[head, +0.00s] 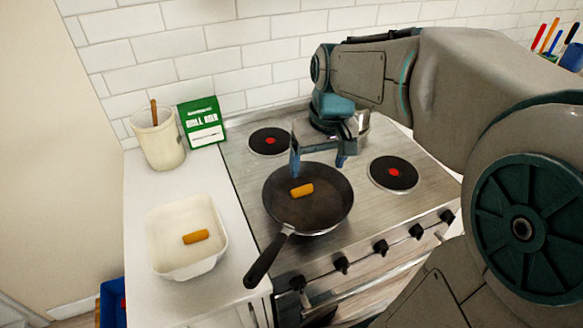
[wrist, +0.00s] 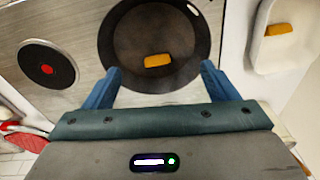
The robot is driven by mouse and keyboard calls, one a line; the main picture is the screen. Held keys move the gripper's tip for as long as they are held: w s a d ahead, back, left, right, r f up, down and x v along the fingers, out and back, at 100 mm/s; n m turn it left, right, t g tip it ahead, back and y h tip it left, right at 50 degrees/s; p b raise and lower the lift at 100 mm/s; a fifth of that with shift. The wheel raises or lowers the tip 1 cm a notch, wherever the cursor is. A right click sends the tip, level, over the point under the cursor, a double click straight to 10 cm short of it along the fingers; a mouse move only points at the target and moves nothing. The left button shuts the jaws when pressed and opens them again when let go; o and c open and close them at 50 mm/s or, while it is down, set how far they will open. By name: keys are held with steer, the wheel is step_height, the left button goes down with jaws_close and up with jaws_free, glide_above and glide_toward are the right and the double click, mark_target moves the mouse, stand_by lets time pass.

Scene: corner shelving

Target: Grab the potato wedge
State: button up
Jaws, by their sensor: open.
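One orange-brown potato wedge (head: 302,190) lies in the black frying pan (head: 322,222) on the stove. It also shows in the wrist view (wrist: 158,61), ahead of the fingers and between their lines. A second, similar wedge (head: 196,237) lies in the white dish (head: 160,262) on the counter; it shows in the wrist view too (wrist: 278,29). My gripper (head: 318,168) is open and empty above the back part of the pan. In the wrist view its two blue fingers (wrist: 162,82) are spread wide, and neither touches a wedge.
The pan's handle (head: 265,260) points toward the front left. A jar with a wooden utensil (head: 160,145) and a green-white box (head: 203,122) stand at the back left of the counter. Burners (head: 393,174) lie either side behind the pan. The tiled wall closes off the back.

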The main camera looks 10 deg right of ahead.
steer(key=n+g+b, duration=0.1)
glide_above(305, 188)
step_height(305, 188, down, 2)
steer(key=f, duration=0.1)
steer(key=shift+h, duration=0.4)
step_height(305, 188, down, 8)
steer(key=shift+r, duration=0.1)
steer(key=shift+w+a+f+p, duration=0.1)
steer(key=shift+a+f+p, duration=0.1)
steer(key=shift+f, duration=1.15)
steer(key=shift+w+a+f+p, duration=0.1)
steer(key=shift+f+p, duration=0.05)
steer(key=shift+f, duration=1.2)
steer(key=c, duration=1.1)
